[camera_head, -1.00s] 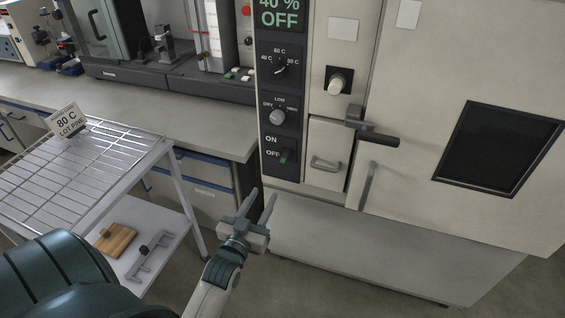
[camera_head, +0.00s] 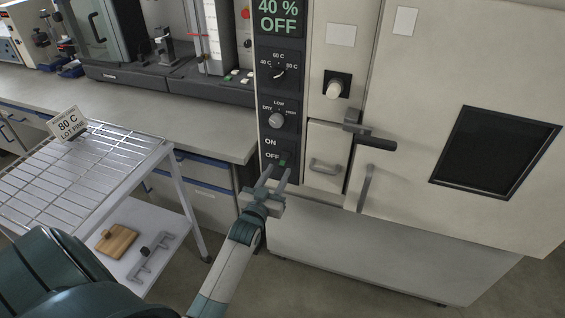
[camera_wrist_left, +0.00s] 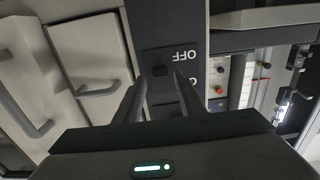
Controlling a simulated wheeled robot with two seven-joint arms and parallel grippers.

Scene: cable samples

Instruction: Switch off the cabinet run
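The cabinet (camera_head: 400,225) has a dark control panel with an ON/OFF switch (camera_head: 284,160) low on it; the switch shows green beside the OFF label. It also shows in the left wrist view as a dark square (camera_wrist_left: 160,71) beside an upside-down OFF label. The display (camera_head: 278,14) at the top reads "40 % OFF". My left gripper (camera_head: 276,173) is open and empty, its fingertips just below the switch in the head view. In the wrist view its two fingers (camera_wrist_left: 159,79) stand apart on either side of the switch. I cannot tell whether they touch the panel. My right gripper is not in view.
Above the switch are a humidity dial (camera_head: 276,120) and a temperature dial (camera_head: 279,74). A wire-rack trolley (camera_head: 110,165) with an "80 C" card (camera_head: 68,124) stands left.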

